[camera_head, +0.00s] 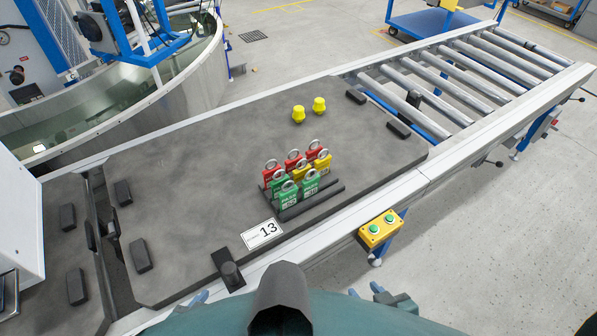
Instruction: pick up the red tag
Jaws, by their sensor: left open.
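Three red tags, each with a metal ring on top, stand upright in the back of a small black rack (335,187) on the dark grey table. The left red tag (269,171) is partly covered by green tags, the middle red tag (292,160) is partly hidden behind others, and the right red tag (313,152) is partly covered by a yellow tag. Yellow tags (322,165) stand in the middle and green tags (289,201) in front.
Two yellow knobs (298,114) stand behind the rack. A label reading 13 (262,234) and a black post (230,273) are near the front edge. A yellow button box (381,230) hangs off the front rail. Rollers (455,85) extend right.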

